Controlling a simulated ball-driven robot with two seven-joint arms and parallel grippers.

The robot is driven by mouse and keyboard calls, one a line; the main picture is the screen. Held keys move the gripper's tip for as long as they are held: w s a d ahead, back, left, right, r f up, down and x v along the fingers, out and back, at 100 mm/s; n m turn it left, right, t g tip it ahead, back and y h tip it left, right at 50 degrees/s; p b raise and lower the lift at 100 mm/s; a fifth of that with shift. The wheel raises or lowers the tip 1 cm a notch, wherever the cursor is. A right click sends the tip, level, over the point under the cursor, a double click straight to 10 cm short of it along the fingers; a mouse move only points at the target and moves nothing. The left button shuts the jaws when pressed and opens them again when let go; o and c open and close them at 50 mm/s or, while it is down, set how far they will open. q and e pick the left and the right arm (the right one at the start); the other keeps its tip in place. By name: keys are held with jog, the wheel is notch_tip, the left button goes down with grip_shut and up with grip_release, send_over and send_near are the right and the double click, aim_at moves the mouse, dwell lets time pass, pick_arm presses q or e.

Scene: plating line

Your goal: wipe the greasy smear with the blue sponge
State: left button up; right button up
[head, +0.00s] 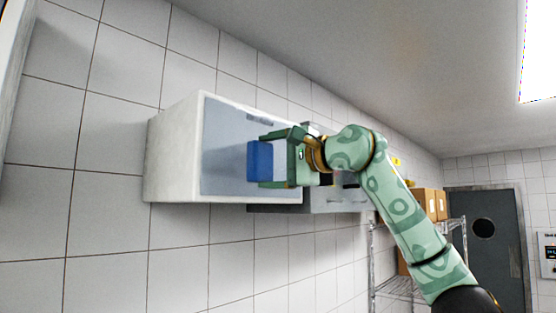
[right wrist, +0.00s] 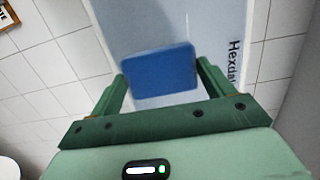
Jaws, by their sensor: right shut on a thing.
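The blue sponge (head: 259,161) is a small block held between the fingers of my right gripper (head: 264,160). The sponge faces the grey-blue front panel (head: 222,140) of a white wall-mounted cabinet (head: 174,155). In the right wrist view the sponge (right wrist: 160,72) sits between both green fingers of the right gripper (right wrist: 161,70), in front of the panel (right wrist: 215,25). I cannot tell whether it touches the panel. No greasy smear is clearly distinguishable; a darker patch shows above the sponge in the wrist view. My left gripper is not in view.
Dark lettering (right wrist: 233,62) marks the panel. A grey unit (head: 330,198) hangs on the tiled wall beyond the cabinet. A wire rack (head: 395,287) with cardboard boxes (head: 424,203) and a dark door (head: 487,245) with a round window stand farther right.

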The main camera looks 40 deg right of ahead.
jog(key=shift+x, duration=1.15)
dwell(0.5)
jog(key=shift+d, duration=0.2)
jog(key=d, duration=0.4)
jog(key=shift+a, duration=2.05)
jog(key=shift+a+v, duration=0.2)
jog(key=shift+v, duration=1.25)
jog(key=shift+a+v, duration=0.15)
jog(key=shift+v, duration=1.25)
